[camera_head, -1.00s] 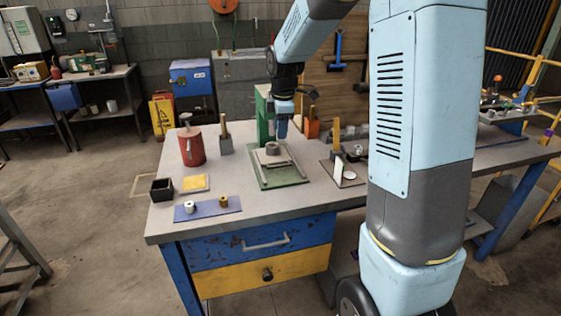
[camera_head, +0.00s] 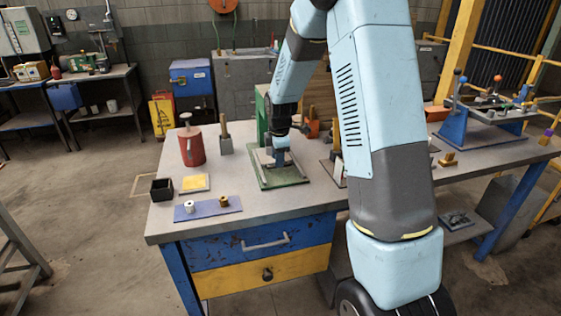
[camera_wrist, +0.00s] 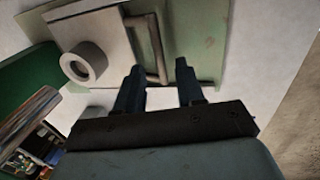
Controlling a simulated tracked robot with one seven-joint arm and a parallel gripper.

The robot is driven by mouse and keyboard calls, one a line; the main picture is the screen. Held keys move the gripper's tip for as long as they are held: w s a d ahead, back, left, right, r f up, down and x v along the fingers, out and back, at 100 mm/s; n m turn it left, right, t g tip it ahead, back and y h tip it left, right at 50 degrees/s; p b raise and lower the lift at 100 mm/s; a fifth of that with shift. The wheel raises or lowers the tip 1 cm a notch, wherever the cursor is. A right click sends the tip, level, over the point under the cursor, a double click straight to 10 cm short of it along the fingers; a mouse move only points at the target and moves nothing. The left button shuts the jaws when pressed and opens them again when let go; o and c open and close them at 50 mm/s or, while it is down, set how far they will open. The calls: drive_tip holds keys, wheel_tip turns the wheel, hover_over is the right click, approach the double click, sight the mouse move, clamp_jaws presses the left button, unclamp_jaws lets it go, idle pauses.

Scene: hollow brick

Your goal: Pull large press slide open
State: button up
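The large press stands on the workbench, with a green base plate (camera_head: 284,182) and a green upright (camera_head: 261,118). In the wrist view its pale slide plate (camera_wrist: 106,27) carries a grey ring (camera_wrist: 83,63) and a bar handle (camera_wrist: 155,45) along one edge, above the green base (camera_wrist: 203,45). My gripper (camera_wrist: 158,66) is open, its two dark fingers apart. The handle's near end appears between the fingertips; I cannot tell whether they touch it. In the head view my gripper (camera_head: 281,158) is low over the press and hides much of the slide.
A red can (camera_head: 192,149), a black box (camera_head: 161,189), a yellow pad (camera_head: 196,183) and a blue mat (camera_head: 208,208) with small parts lie left of the press. A wooden-handled tool block (camera_head: 225,145) stands close behind.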

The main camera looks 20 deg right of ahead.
drive_tip(key=shift+w+f, duration=0.25)
drive_tip(key=shift+f, duration=0.85)
drive_tip(key=shift+c, duration=0.2)
clamp_jaws()
